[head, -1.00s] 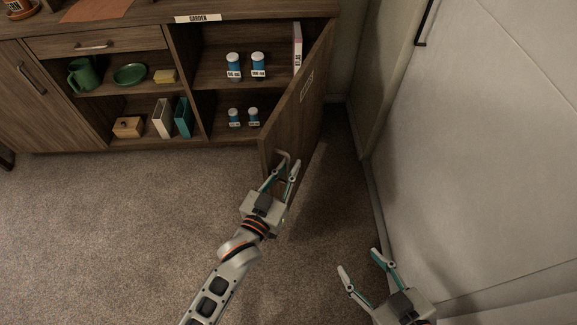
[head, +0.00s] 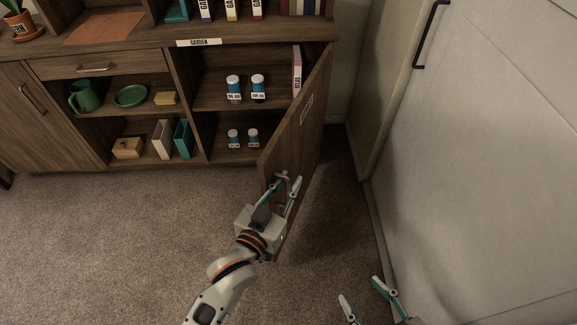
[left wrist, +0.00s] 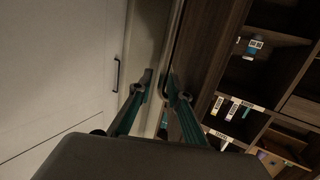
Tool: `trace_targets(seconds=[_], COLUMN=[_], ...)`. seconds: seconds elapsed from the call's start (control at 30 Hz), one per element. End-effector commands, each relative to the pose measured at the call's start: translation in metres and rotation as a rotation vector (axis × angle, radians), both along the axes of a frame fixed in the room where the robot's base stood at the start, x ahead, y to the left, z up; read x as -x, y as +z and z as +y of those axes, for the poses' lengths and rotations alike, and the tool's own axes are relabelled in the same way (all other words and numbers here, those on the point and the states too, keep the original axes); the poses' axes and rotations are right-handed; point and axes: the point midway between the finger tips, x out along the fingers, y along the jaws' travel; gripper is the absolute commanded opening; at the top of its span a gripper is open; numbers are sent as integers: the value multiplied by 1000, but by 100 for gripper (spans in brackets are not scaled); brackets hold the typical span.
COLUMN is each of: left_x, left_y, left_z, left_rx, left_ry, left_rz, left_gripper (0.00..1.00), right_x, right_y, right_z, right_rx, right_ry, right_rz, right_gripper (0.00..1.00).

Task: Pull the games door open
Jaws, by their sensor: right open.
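The games door (head: 296,138) is a brown wooden panel on the cabinet's right section, standing wide open toward the room. Its label is seen at a steep angle. Its metal handle (head: 281,176) is near the door's free edge, partly covered by my fingers. My left gripper (head: 287,180) is at this handle, with its teal-backed fingers drawn inward on either side and closed on it. In the left wrist view, the fingertips (left wrist: 157,82) converge near the door's edge. My right gripper (head: 360,289) is open and empty, low at the right.
A GARDEN label (head: 199,42) is above. Carpet (head: 110,250) is clear at left.

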Motion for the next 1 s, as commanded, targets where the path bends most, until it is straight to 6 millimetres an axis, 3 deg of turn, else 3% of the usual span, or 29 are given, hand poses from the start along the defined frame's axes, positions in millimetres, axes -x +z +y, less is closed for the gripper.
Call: trace_targets(seconds=[0.03,0.1,0.2,0.23,1.0], left_x=[-10,-10,-11,-6,39], left_y=[76,77,78,27,17], left_z=[-5,-6,-6,-5,-8], left_rx=[66,65,64,7,5], left_ry=[-3,-3,-3,-5,-3], left_rz=[-114,-116,-118,-37,-24], left_gripper=[14,14,14,14,14], right_x=[-6,-6,-7,-7,-13], right_y=[10,11,12,12,26], right_z=[0,0,0,0,0], right_rx=[0,-1,-1,0,0], right_ry=[0,0,0,0,0], right_rz=[-20,-21,-23,-24,-49], right_gripper=[50,50,50,50,50])
